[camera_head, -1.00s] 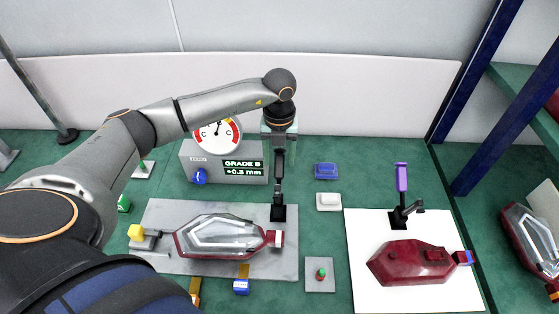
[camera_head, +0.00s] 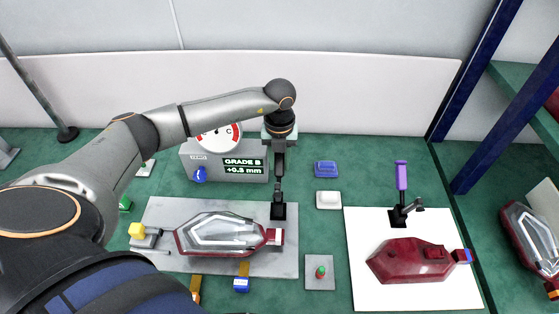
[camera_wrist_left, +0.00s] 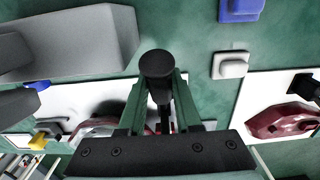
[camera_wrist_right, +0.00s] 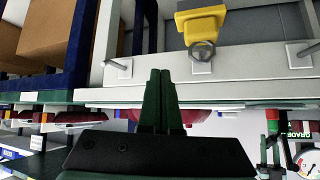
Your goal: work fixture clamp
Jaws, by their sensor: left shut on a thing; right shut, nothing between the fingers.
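My left gripper (camera_head: 279,172) points down at the right edge of a grey fixture plate (camera_head: 165,212). It is shut on the black handle (camera_wrist_left: 157,66) of a clamp whose black base (camera_head: 278,211) stands on that plate. The fingers hide much of the handle. A red-rimmed tail lamp with a clear lens (camera_head: 220,234) lies on the plate beside the clamp. A second clamp with an upright purple handle (camera_head: 401,177) stands on a white sheet (camera_head: 365,285), behind a dark red lamp (camera_head: 410,261). My right gripper (camera_wrist_right: 160,95) is shut and empty, seen only in the right wrist view.
A grey gauge box (camera_head: 243,172) with a dial and a "GRADE B +0.3 mm" display stands behind the plate. A blue block (camera_head: 326,168), a white block (camera_head: 328,200) and a green-button pad (camera_head: 320,272) lie right of the plate. Another lamp (camera_head: 530,238) lies far right.

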